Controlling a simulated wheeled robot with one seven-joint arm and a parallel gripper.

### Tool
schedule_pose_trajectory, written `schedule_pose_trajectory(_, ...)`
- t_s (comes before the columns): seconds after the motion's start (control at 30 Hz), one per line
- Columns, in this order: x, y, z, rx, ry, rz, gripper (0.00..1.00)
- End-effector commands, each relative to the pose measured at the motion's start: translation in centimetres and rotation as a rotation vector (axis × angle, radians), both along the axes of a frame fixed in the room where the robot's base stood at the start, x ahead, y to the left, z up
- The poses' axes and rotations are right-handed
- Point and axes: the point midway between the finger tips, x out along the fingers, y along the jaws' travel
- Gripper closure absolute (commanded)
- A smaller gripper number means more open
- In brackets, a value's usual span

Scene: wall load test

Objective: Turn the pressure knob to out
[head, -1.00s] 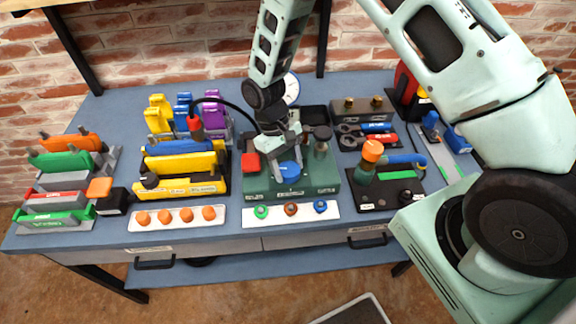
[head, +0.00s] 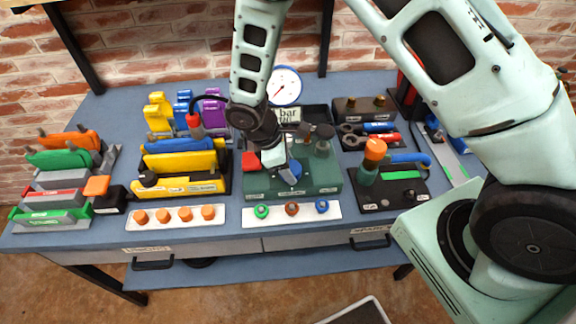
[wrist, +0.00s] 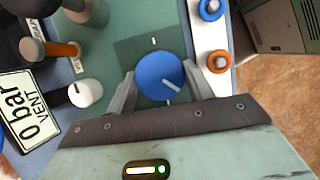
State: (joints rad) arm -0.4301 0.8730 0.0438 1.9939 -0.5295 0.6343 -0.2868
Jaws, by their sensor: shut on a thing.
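The blue pressure knob (wrist: 158,74) is round with a white pointer line on its face. In the wrist view it sits between the two fingers of my gripper (wrist: 160,78), which is shut on its sides. The pointer line slants toward the lower right, toward my wrist. A short white mark shows on the green panel (wrist: 130,48) beyond the knob. In the head view my gripper (head: 284,170) reaches down to the knob (head: 292,173) on the green bench unit (head: 262,186), and partly hides it.
A white dial gauge (head: 284,86) stands behind the unit. A sign (wrist: 27,108) reads "0 bar VENT". A white-topped knob (wrist: 87,93) and an orange-stemmed fitting (wrist: 60,49) are nearby. A red block (head: 249,161) is left of my gripper.

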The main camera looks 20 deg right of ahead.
Motion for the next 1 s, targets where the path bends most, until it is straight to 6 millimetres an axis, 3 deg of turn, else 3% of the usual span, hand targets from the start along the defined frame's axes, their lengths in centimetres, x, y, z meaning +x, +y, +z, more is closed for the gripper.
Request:
schedule_pose_trajectory(0.6, -0.30, 0.11, -0.20, 0.001, -0.003, 0.566, 0.71)
schedule_pose_trajectory(1.0, -0.43, 0.02, -0.10, 0.001, -0.003, 0.778, 0.71)
